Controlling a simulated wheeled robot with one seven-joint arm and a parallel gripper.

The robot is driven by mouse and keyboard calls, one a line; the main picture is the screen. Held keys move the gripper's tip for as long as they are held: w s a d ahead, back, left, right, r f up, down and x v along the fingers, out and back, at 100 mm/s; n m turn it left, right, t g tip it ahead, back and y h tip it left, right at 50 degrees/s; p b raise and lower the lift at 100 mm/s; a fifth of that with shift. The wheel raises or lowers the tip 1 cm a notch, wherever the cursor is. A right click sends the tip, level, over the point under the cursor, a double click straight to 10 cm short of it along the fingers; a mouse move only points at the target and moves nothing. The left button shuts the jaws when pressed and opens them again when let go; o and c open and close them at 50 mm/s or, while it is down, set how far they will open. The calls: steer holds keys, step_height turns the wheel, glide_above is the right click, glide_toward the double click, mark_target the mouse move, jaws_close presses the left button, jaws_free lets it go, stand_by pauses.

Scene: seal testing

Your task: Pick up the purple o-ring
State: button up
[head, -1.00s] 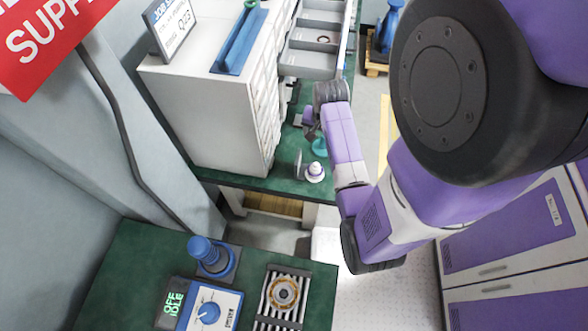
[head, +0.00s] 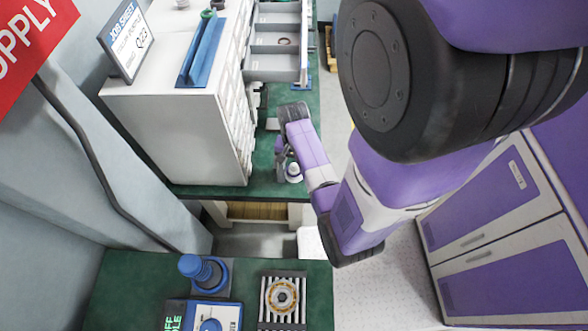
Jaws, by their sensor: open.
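I cannot clearly make out the purple o-ring. A small white round-based piece (head: 294,173) stands on the far green bench (head: 262,186), near its front edge. It has a purplish tint on top, but it is too small to tell whether that is a ring. My gripper (head: 283,165) is open and points down just left of this piece, close to it and partly over it. Its fingertips are small and partly hidden by my wrist. A dark ring (head: 284,41) lies in an open grey drawer (head: 262,76); its colour is unclear.
A white drawer cabinet (head: 185,135) stands left of my gripper, with a blue rack (head: 202,50) and a job sheet sign (head: 126,40) on top. The near green bench (head: 130,285) holds a blue device (head: 205,270) and a slatted plate (head: 270,310) with a tan ring (head: 282,296).

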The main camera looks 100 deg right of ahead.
steer(key=shift+f, duration=0.8)
steer(key=shift+c, duration=0.4)
steer(key=c, duration=1.2)
steer(key=shift+o, duration=0.2)
